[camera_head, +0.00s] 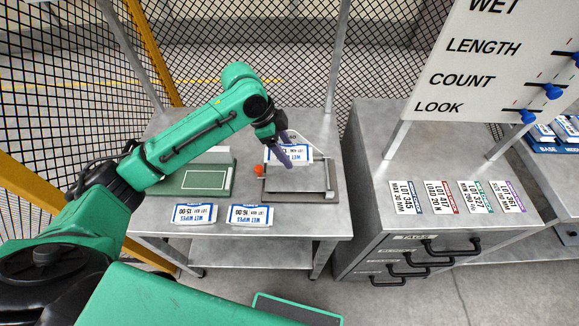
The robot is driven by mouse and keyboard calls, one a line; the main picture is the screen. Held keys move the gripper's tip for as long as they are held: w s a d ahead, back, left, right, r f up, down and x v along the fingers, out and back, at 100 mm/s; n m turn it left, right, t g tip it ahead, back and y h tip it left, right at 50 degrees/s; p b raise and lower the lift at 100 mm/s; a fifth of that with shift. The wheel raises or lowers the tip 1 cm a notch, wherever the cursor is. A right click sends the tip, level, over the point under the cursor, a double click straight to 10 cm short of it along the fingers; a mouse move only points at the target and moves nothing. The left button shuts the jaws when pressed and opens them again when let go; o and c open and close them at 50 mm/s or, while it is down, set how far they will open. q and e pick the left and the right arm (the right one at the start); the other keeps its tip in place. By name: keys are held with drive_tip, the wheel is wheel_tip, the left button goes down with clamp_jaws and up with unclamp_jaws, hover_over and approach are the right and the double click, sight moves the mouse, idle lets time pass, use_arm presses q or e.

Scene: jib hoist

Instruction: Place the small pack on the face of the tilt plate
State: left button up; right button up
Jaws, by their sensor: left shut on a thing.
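My left gripper (284,153) reaches in from the left and is shut on a small white pack (298,153) with blue "WET WIPES" lettering. It holds the pack at the back part of the tilt plate (297,180), a grey plate on a dark base with a red knob (259,170) at its left. I cannot tell whether the pack touches the plate. The fingers hide part of the pack. My right gripper is not in view.
Two more wipes packs, one marked 15:00 (194,214) and one 16:00 (250,215), lie along the front of the metal table (160,226). A green board (190,190) lies left of the plate. A drawer cabinet (390,222) with tags and a sign board (480,62) stand right.

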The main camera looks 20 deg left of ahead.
sight(269, 151)
use_arm(q)
wheel_tip(269, 151, down, 8)
drive_tip(key=shift+d+p, duration=0.15)
drive_tip(key=shift+p, duration=0.15)
drive_tip(key=shift+w+d+f, duration=0.1)
drive_tip(key=shift+f, duration=0.2)
drive_tip(key=o, duration=1.4)
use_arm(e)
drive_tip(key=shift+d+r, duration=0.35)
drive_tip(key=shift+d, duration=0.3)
use_arm(q)
drive_tip(key=shift+r, duration=0.15)
drive_tip(key=b+v, duration=0.1)
drive_tip(key=v, duration=1.1)
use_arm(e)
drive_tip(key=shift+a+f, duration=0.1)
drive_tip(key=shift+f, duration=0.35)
